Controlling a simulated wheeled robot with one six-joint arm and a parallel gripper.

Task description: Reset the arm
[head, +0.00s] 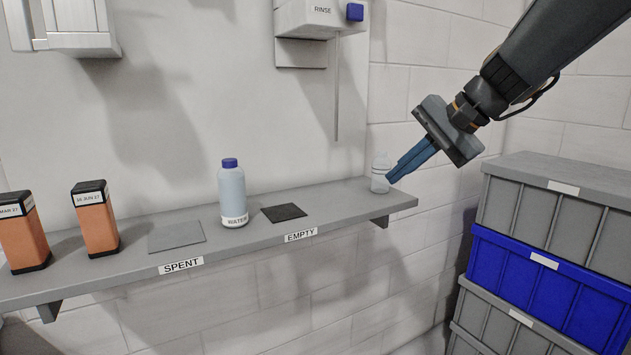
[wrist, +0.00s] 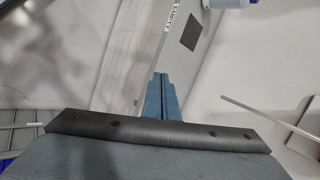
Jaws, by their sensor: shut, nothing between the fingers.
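My gripper (head: 392,177) is at the right end of the shelf in the head view, with its blue fingers pointing down and to the left. The fingers are together with nothing between them. In the wrist view the closed fingers (wrist: 160,78) show over the shelf. A small clear bottle (head: 380,172) stands at the shelf's right end, beside and partly behind the fingertips; I cannot tell whether they touch it.
The grey shelf (head: 345,205) holds a white water bottle (head: 232,195), a dark pad (head: 284,212), a grey pad (head: 176,235) and two orange containers (head: 96,222). A rinse dispenser (head: 308,18) hangs above with a thin tube. Stacked crates (head: 540,285) stand at right.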

